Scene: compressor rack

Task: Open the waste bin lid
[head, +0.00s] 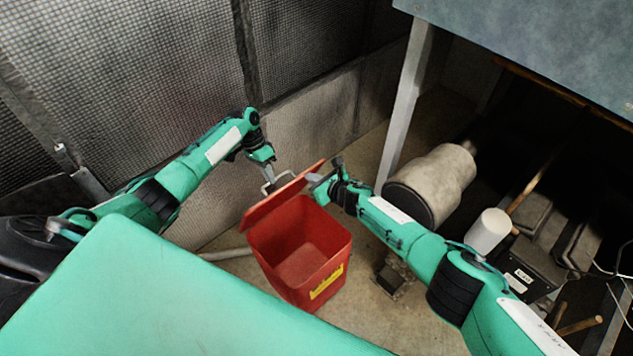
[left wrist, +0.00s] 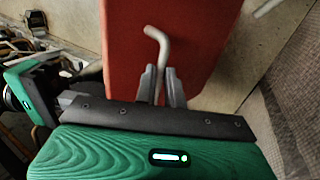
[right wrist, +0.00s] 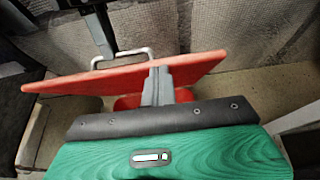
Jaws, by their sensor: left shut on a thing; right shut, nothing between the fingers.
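The red waste bin (head: 285,258) stands on the floor with its inside showing and a yellow label on its front. Its red lid (head: 283,196) is raised and tilted at the back rim; it also shows in the left wrist view (left wrist: 200,35) and the right wrist view (right wrist: 90,80). A pale bar handle (right wrist: 124,52) is on the lid. My left gripper (head: 268,181) is shut on this handle; its fingers (left wrist: 161,82) sit around the bar. My right gripper (head: 314,180) is shut and empty at the lid's right end, fingers close to the lid; contact is unclear.
A mesh wall (head: 130,80) stands behind the bin. A grey post (head: 403,100) and a pale cylindrical tank (head: 435,185) are to the right, under a blue-grey panel (head: 540,40). A pipe (head: 226,254) lies left of the bin. Some floor is free right of the bin.

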